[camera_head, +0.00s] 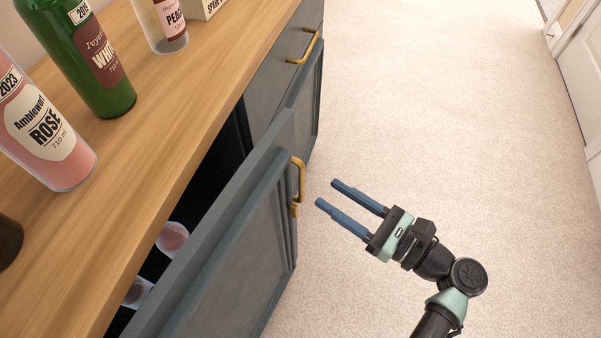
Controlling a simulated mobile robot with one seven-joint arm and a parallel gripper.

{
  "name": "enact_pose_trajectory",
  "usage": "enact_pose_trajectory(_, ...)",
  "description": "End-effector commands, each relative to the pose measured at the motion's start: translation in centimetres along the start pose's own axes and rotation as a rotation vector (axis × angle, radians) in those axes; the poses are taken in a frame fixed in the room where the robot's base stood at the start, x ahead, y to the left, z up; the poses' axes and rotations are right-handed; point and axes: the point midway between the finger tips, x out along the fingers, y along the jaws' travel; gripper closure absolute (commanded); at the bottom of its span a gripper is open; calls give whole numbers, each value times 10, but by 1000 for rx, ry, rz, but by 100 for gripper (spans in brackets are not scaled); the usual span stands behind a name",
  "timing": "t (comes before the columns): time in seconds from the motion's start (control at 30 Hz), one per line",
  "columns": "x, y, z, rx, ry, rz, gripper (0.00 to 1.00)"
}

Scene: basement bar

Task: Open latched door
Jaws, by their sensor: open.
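A blue-grey cabinet door (238,235) under the wooden counter stands partly open. It is swung out from the cabinet, with a dark gap behind its top edge. A brass handle (299,182) is fixed near the door's far upper edge. My gripper (326,193) is open and empty, to the right of the handle and apart from it. Its two blue fingers point left toward the handle. Whether the door has a separate latch I cannot tell.
A rosé bottle (45,130), a green wine bottle (92,55) and another bottle (163,22) stand on the wooden counter (165,110). Cups (172,238) show inside the cabinet. A drawer with a brass pull (305,47) lies beyond. Carpeted floor (430,110) to the right is clear. A white door (585,75) stands far right.

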Motion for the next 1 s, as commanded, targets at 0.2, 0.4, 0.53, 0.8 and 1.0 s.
enact_pose_trajectory(0.2,46,1,-2,-2,1,4,56)
enact_pose_trajectory(0.4,71,0,-1,-2,1,1,56)
enact_pose_trajectory(0.53,78,0,0,-2,1,0,56)
enact_pose_trajectory(0.8,79,0,0,-2,1,-1,56)
enact_pose_trajectory(1.0,79,0,0,-2,1,-1,90)
